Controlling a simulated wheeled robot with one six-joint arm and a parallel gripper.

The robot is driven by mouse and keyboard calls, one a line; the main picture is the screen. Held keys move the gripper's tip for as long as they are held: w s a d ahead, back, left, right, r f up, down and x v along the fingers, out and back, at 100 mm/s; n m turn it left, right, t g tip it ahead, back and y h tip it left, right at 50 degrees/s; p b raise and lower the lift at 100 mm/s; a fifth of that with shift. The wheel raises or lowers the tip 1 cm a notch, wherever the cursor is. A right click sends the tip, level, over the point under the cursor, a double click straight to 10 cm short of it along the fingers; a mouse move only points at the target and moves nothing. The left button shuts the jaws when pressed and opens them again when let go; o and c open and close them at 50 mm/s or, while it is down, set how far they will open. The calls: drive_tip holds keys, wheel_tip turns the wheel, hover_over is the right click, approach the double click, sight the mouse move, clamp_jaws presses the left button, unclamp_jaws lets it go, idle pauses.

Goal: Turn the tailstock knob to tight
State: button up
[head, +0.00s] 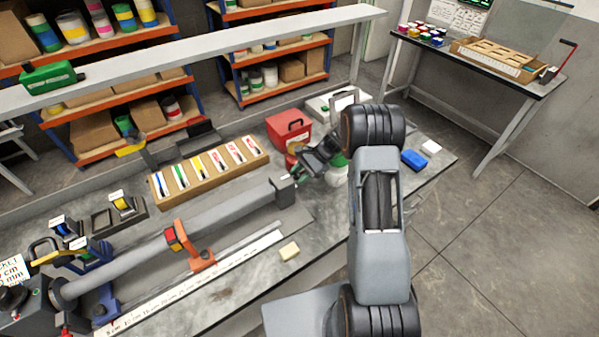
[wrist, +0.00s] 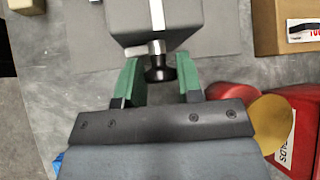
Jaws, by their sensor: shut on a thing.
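The grey tailstock block (head: 284,191) stands at the right end of the long grey tube on the workbench. In the wrist view the tailstock (wrist: 195,30) is at the top, with a pale stripe down its face. The tailstock knob (wrist: 158,72) is black on a metal stem with a short silver bar to the left. My gripper (wrist: 157,82) has its green fingers on either side of the knob and is shut on it. In the head view my gripper (head: 298,173) is at the tailstock's right end; the knob is hidden there.
A red box (head: 288,128) stands close behind the gripper; it shows at lower right in the wrist view (wrist: 238,108). A cardboard tray of labelled cards (head: 210,170) lies behind the tube.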

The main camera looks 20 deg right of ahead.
drive_tip(key=m+g, duration=0.1)
drive_tip(key=g, duration=0.1)
drive_tip(key=m+g+h, duration=0.1)
drive_tip(key=g, duration=0.1)
drive_tip(key=shift+w+f+m+g, duration=0.1)
drive_tip(key=shift+w+m+g, duration=0.1)
drive_tip(key=shift+m+g, duration=0.2)
drive_tip(key=shift+w+a+m+g+h+b, duration=0.1)
drive_tip(key=shift+m+g+h+b, duration=0.3)
drive_tip(key=shift+m+g+b, duration=0.9)
drive_tip(key=shift+g+p, duration=0.4)
drive_tip(key=shift+g, duration=0.1)
drive_tip(key=o, duration=0.9)
drive_tip(key=shift+n, duration=0.3)
